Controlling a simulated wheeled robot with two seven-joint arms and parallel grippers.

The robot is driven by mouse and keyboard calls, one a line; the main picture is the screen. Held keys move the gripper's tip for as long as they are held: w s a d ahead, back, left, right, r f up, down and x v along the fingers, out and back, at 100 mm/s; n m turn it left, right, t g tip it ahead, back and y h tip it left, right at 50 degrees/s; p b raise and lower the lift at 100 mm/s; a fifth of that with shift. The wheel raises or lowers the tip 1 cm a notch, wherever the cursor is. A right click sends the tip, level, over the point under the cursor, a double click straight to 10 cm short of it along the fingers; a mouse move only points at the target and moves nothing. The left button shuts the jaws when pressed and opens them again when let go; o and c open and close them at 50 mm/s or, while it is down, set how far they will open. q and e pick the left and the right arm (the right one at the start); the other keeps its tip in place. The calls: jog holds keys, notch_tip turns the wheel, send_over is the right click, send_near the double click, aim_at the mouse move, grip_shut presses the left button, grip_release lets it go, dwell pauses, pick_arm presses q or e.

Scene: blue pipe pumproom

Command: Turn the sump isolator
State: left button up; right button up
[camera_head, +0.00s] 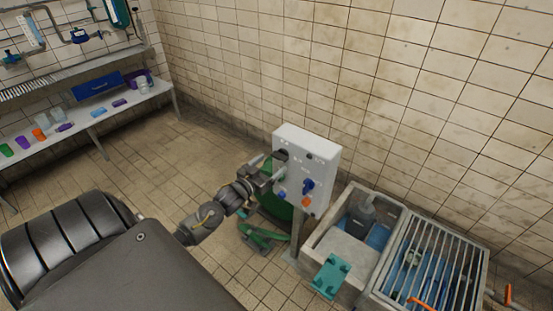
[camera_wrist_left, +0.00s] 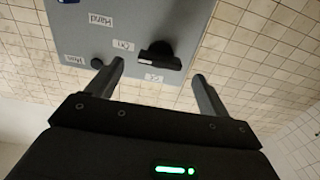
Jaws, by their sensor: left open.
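A pale grey control panel (camera_head: 318,172) stands on a post near the wall, with several knobs and buttons on its face. My left gripper (camera_head: 279,168) is at the panel's left part, its fingers pointing at the face. In the left wrist view the panel (camera_wrist_left: 75,35) appears upside down with small white labels, one reading "Hand". A black rotary handle (camera_wrist_left: 160,56) sits just beyond and between the spread fingertips of my left gripper (camera_wrist_left: 157,72). The fingers are open and do not visibly touch it. No label clearly reads as the sump isolator. My right gripper is out of view.
On the same panel are a blue knob (camera_head: 308,186) and an orange button (camera_head: 306,202). A green machine (camera_head: 262,234) stands below. A concrete sump (camera_head: 340,243) with a barred grate (camera_head: 432,262) lies to the right. A bench (camera_head: 75,133) with cups stands far left; open floor lies between.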

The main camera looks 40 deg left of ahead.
aim_at(277, 159)
pick_arm(q)
jog(key=shift+w, duration=2.15)
jog(key=c, duration=1)
